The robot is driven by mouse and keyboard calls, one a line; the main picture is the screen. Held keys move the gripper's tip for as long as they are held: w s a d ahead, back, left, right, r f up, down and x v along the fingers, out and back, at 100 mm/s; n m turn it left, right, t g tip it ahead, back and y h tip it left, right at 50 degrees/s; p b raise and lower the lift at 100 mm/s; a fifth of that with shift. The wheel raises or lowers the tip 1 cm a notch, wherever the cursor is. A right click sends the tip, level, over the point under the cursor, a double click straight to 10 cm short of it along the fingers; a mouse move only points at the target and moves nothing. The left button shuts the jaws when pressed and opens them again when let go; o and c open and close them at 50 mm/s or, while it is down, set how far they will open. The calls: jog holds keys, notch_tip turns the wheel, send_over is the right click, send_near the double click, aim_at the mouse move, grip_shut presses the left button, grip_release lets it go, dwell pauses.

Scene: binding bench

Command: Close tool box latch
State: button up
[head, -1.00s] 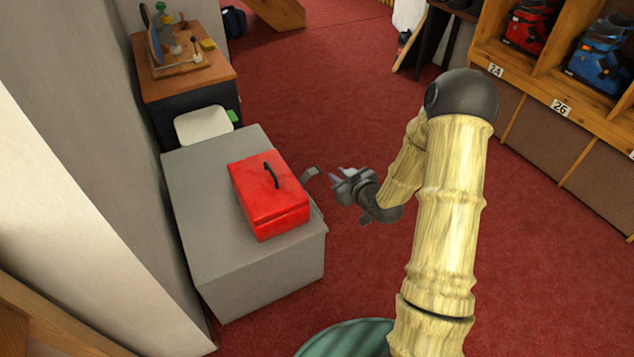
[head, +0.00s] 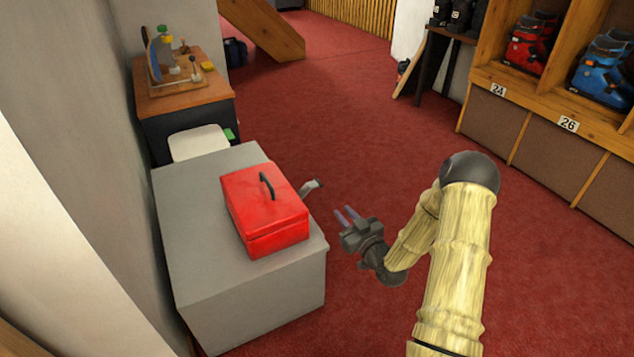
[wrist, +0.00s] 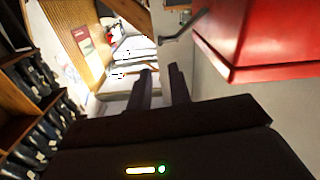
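The red tool box (head: 265,210) sits on the grey bench, with its lid down and a black handle on top. A grey latch (head: 311,186) sticks out from the box's right side, angled away from it. In the wrist view the tool box (wrist: 260,35) fills the upper right, and the latch (wrist: 185,26) juts out to its left. My gripper (head: 347,215) is to the right of the box and latch, apart from both. Its two fingers (wrist: 160,85) are open with a gap between them and nothing in it.
The grey bench (head: 190,240) has bare top left of and in front of the box. Behind it are a white seat (head: 198,143) and a wooden table (head: 170,88) with tools. Shelves (head: 540,95) with ski boots stand at right. Red carpet (head: 360,110) lies open between.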

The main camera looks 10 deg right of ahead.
aim_at(316, 179)
jog(key=b+x, duration=0.3)
jog(key=x, duration=0.5)
jog(key=b+x, duration=0.4)
jog(key=x, duration=0.4)
jog(key=shift+w+a+f+b, duration=0.1)
jog(key=shift+w+f+b, duration=0.1)
jog(key=shift+w+b, duration=0.1)
jog(key=shift+w+a+r, duration=0.1)
jog(key=shift+w, duration=0.2)
jog(key=shift+c, duration=0.4)
grip_shut()
